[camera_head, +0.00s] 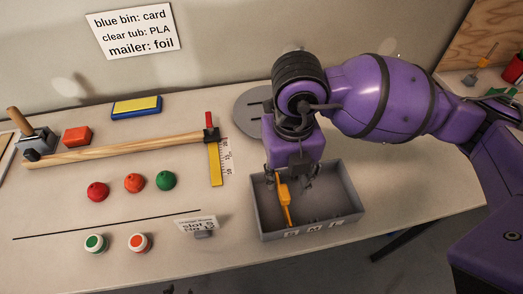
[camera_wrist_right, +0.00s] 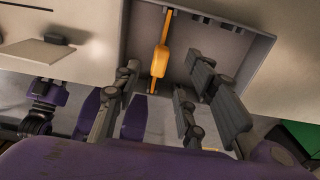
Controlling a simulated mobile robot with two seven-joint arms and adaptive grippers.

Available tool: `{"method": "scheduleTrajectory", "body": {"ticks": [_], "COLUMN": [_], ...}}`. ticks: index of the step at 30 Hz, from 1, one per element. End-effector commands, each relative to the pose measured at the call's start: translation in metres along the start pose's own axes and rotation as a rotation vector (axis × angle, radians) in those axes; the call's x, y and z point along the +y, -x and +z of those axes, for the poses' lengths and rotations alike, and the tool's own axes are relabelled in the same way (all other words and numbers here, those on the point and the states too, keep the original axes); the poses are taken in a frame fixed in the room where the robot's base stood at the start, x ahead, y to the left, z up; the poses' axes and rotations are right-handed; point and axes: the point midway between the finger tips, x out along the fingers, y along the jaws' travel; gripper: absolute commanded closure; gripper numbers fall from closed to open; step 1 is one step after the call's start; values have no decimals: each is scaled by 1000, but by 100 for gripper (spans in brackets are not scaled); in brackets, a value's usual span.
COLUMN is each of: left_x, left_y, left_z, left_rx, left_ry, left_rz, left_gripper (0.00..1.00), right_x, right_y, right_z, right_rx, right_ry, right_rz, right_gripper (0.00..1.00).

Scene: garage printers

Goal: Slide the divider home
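The orange divider (camera_head: 284,196) is in the grey bin (camera_head: 345,215), toward its left side. It runs from the back toward the front wall and has a thicker block at its middle. It also shows in the right wrist view (camera_wrist_right: 159,62). My right gripper (camera_head: 290,178) points down over the left part of the bin. In the right wrist view its fingers (camera_wrist_right: 163,72) are spread, with the divider seen between them and no clear contact. Whether the divider sits in a slot cannot be told. My left gripper is not in view.
The bin's front wall carries several letter labels. A sign (camera_head: 197,225) stands left of the bin, and a yellow square (camera_head: 214,165) with a ruler lies behind it. Coloured caps (camera_head: 133,183) and a long wooden bar clamp (camera_head: 120,150) lie further left. Table space right of the bin is clear.

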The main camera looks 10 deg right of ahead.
Motion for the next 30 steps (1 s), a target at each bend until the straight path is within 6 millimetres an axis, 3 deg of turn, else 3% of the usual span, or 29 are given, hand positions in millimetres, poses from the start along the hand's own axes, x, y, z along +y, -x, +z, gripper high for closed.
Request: {"method": "scheduleTrajectory", "body": {"ticks": [3, 10, 30], "left_x": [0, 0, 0], "left_y": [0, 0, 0], "left_z": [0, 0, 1], "left_rx": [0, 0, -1], "left_ry": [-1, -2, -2], "left_rz": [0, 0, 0], "left_gripper": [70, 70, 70], "right_x": [0, 0, 0], "right_y": [26, 56, 62], "right_z": [1, 0, 0], "right_rx": [-3, -1, 2], "right_ry": [0, 0, -1], "right_rz": [1, 1, 0], "right_gripper": [62, 62, 62]}}
